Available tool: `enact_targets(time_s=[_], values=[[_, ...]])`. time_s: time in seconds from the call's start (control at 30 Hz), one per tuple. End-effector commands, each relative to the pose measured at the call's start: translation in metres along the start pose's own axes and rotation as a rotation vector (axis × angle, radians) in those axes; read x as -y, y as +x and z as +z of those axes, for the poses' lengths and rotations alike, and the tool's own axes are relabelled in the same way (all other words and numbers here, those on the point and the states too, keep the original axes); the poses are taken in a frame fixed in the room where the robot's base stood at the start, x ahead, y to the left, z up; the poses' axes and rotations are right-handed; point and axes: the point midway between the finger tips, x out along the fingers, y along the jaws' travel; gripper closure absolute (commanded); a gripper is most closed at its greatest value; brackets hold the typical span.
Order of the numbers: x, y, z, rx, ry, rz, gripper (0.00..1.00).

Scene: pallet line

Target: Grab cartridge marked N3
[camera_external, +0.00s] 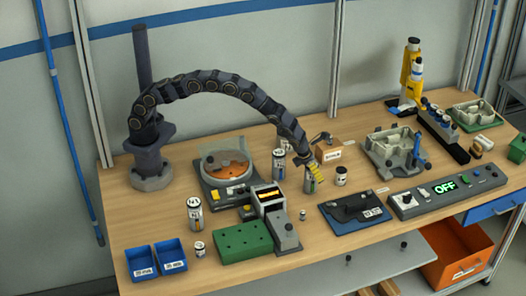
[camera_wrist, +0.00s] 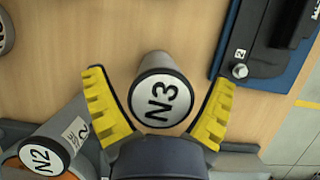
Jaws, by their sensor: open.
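The cartridge marked N3 (camera_wrist: 160,100) is a grey cylinder with a white end face and a black rim, seen almost end-on in the wrist view. It stands on the table in the external view (camera_external: 311,184), right under the arm's end. My gripper (camera_wrist: 160,78) is open, with one yellow finger on each side of the N3 cartridge and a visible gap on both sides. In the external view my gripper (camera_external: 318,164) is at the cartridge's top. Whether the fingertips reach below its top is hard to tell.
A cartridge marked N2 (camera_wrist: 42,157) stands close by at lower left in the wrist view. A blue plate with a black device (camera_external: 356,214) lies in front right. A short jar (camera_external: 341,176) is just right of the gripper. A turntable device (camera_external: 226,168) stands left.

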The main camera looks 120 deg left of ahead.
Motion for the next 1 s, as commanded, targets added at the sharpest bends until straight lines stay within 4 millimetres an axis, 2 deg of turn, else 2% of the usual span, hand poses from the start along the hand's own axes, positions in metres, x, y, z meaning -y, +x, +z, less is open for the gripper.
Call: enact_targets(time_s=[0.07, 0.17, 0.2, 0.23, 0.53, 0.67, 1.0], values=[[0.0, 0.0, 0.0, 0.0, 0.0, 0.0, 0.15], [0.0, 0.0, 0.0, 0.0, 0.0, 0.0, 0.55], [0.0, 0.0, 0.0, 0.0, 0.0, 0.0, 0.72], [0.0, 0.0, 0.0, 0.0, 0.0, 0.0, 0.8], [0.0, -0.001, 0.0, 0.001, 0.0, -0.001, 0.8], [0.001, -0.008, 0.004, 0.003, -0.001, -0.002, 0.8], [0.001, -0.069, 0.029, 0.004, 0.0, -0.004, 0.8]])
